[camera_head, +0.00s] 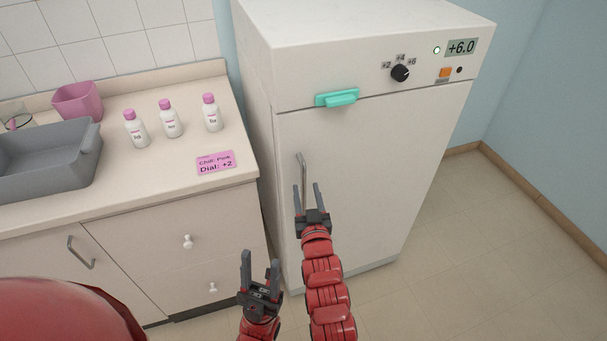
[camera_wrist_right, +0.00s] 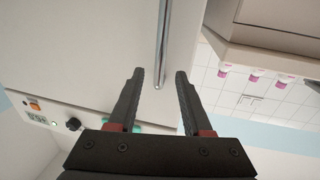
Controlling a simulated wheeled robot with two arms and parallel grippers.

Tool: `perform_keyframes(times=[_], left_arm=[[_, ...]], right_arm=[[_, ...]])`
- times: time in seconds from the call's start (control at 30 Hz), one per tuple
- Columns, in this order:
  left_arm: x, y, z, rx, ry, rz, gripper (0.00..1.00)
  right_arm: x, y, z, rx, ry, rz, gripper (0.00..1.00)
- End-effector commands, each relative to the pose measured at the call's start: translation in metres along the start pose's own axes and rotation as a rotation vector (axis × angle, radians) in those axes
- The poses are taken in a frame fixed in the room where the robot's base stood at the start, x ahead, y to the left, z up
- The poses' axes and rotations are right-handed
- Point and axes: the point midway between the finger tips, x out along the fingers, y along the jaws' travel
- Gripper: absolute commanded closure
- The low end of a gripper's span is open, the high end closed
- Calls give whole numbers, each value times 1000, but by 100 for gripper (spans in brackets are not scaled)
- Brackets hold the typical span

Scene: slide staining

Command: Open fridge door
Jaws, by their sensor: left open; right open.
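The white fridge (camera_head: 375,150) stands to the right of the counter with its door closed. Its vertical metal door handle (camera_head: 302,172) is on the left side of the door. In the right wrist view the handle (camera_wrist_right: 163,40) runs down to a point between and beyond the fingertips. My right gripper (camera_head: 307,188) is open in front of the handle's lower end, with nothing in it. It also shows in the right wrist view (camera_wrist_right: 158,72). I cannot tell whether the handle lies between the fingers. My left gripper (camera_head: 260,258) is open and empty, lower and further left, before the cabinet.
A teal handle-like piece (camera_head: 338,97), a black dial (camera_head: 400,73) and a +6.0 display (camera_head: 461,47) are on the fridge's upper front. The counter (camera_head: 180,190) holds several bottles, a pink card (camera_head: 216,162) and a grey basin (camera_head: 45,160). Floor right of the fridge is clear.

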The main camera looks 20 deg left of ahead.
Motion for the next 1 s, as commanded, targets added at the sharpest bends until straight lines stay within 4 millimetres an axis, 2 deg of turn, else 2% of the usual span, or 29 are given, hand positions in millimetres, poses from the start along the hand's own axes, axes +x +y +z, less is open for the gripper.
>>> perform_keyframes(times=[0.03,0.2,0.4,0.8,1.0], left_arm=[[2,0,0,0,0,0,50],[2,0,0,0,0,0,50],[0,0,0,0,0,0,50],[0,0,0,0,0,0,50],[0,0,0,0,0,0,50]], right_arm=[[10,1,-2,1,1,2,50],[37,1,0,0,-1,2,50],[56,1,0,0,0,2,50],[60,0,0,-1,-1,1,50],[60,0,0,0,0,0,86]])
